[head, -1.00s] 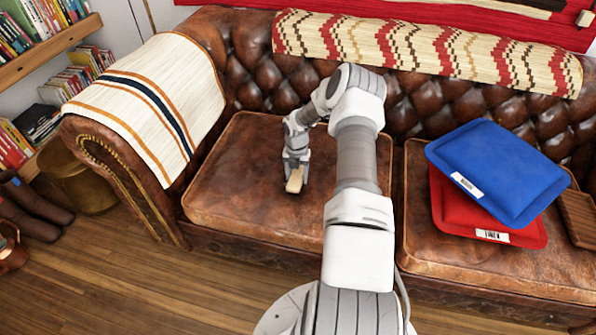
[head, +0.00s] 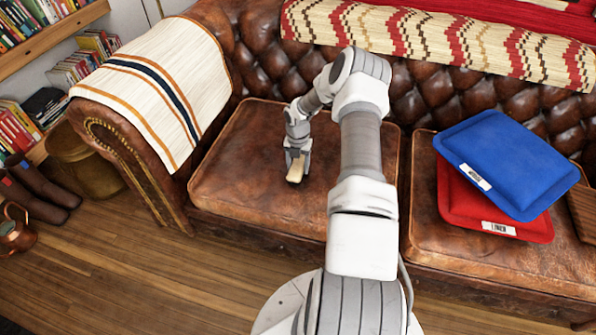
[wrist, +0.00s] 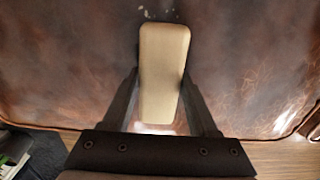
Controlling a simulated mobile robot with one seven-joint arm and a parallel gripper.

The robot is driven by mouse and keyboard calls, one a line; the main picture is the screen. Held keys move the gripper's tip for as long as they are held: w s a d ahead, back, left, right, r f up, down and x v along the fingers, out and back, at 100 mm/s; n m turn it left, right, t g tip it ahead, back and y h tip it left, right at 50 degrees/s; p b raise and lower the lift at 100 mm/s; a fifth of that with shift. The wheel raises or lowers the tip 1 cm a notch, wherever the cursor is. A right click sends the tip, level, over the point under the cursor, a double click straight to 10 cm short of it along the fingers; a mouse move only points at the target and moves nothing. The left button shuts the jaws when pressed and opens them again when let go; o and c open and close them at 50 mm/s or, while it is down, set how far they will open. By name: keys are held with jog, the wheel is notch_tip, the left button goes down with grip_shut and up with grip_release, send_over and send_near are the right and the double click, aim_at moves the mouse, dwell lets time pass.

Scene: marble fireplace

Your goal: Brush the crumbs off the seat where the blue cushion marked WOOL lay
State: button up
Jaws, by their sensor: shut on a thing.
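My gripper (head: 297,167) is shut on a pale wooden-backed brush (wrist: 163,70), which is at the bare brown leather left seat (head: 240,160). The brush also shows in the head view (head: 296,171). In the wrist view it lies between the two fingers, over the leather; its bristles are hidden. A few pale crumbs (wrist: 141,13) show beside its far end. The blue cushion (head: 510,160) lies tilted on the red cushion (head: 470,213) on the right seat; its white label is too small to read surely. The red one's label appears to read LINEN.
A striped cream cloth (head: 150,85) covers the left armrest, and a patterned throw (head: 430,40) lies along the backrest. A brown slatted item (head: 583,214) is right of the cushions.

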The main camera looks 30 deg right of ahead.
jog(key=shift+w+d+b, duration=0.6)
jog(key=shift+w+d, duration=0.1)
jog(key=shift+d, duration=0.2)
jog(key=w+d+b, duration=0.2)
jog(key=b, duration=0.1)
jog(key=shift+d+f, duration=0.15)
jog(key=shift+f, duration=0.05)
jog(key=shift+w+d+r+b, duration=0.2)
jog(key=shift+w+d+b, duration=0.15)
jog(key=shift+w, duration=0.05)
jog(key=shift+w+d+f+b, duration=0.15)
jog(key=shift+w+d+b, duration=0.45)
jog(key=shift+d, duration=0.1)
jog(key=shift+w+d, duration=0.65)
jog(key=shift+d, duration=0.1)
jog(key=shift+r, duration=0.2)
